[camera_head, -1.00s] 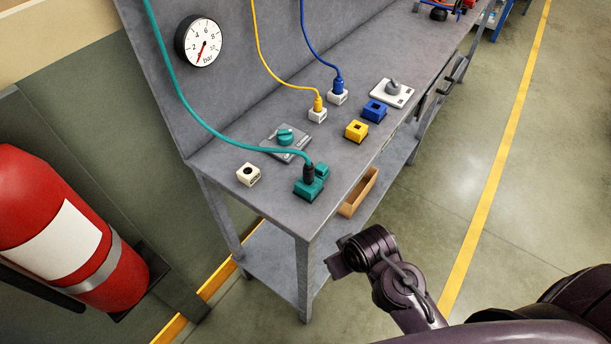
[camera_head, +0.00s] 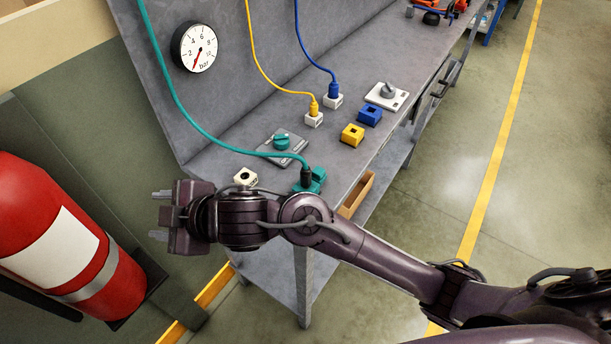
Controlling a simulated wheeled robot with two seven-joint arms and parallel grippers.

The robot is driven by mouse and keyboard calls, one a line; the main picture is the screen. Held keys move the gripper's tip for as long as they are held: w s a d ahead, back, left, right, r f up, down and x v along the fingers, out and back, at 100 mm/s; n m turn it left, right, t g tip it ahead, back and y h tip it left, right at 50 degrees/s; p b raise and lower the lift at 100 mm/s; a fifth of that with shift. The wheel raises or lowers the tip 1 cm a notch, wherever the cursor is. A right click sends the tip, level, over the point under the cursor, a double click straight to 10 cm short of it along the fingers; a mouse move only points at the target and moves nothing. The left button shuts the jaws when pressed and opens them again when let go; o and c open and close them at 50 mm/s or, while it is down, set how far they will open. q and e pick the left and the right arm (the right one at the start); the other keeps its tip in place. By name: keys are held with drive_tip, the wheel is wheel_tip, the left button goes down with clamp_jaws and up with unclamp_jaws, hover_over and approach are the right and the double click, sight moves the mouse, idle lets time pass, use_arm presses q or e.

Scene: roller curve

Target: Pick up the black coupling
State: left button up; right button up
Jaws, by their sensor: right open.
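The black coupling (camera_head: 307,177) stands upright at the end of the teal hose, in the teal block (camera_head: 318,183) near the front corner of the grey workbench (camera_head: 222,148). My right arm crosses in front of the bench's near end and hides part of the teal block. My right gripper (camera_head: 160,214) is open and empty, left of the bench corner, with its fingers pointing left. It is apart from the coupling. My left gripper is not in view.
A white block (camera_head: 245,176) sits just behind my right wrist. A teal knob (camera_head: 281,142), yellow block (camera_head: 352,134), blue block (camera_head: 369,115) and grey switch (camera_head: 388,91) are on the bench. A red extinguisher (camera_head: 50,240) stands at left. Floor at right is clear.

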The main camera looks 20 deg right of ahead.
drive_tip(key=s+a+f+n+g+y, duration=0.1)
drive_tip(key=s+a+f+n+g, duration=0.1)
drive_tip(key=a+n+g, duration=0.3)
drive_tip(key=n+g+h, duration=0.3)
drive_tip(key=h, duration=0.8)
approach(306, 168)
drive_tip(key=f, duration=0.5)
drive_tip(key=shift+s+a+f, duration=0.2)
drive_tip(key=shift+a, duration=0.1)
drive_tip(key=shift+d, duration=0.3)
wheel_tip(306, 168, down, 7)
drive_tip(key=p, duration=0.3)
drive_tip(key=shift+f, duration=0.25)
clamp_jaws()
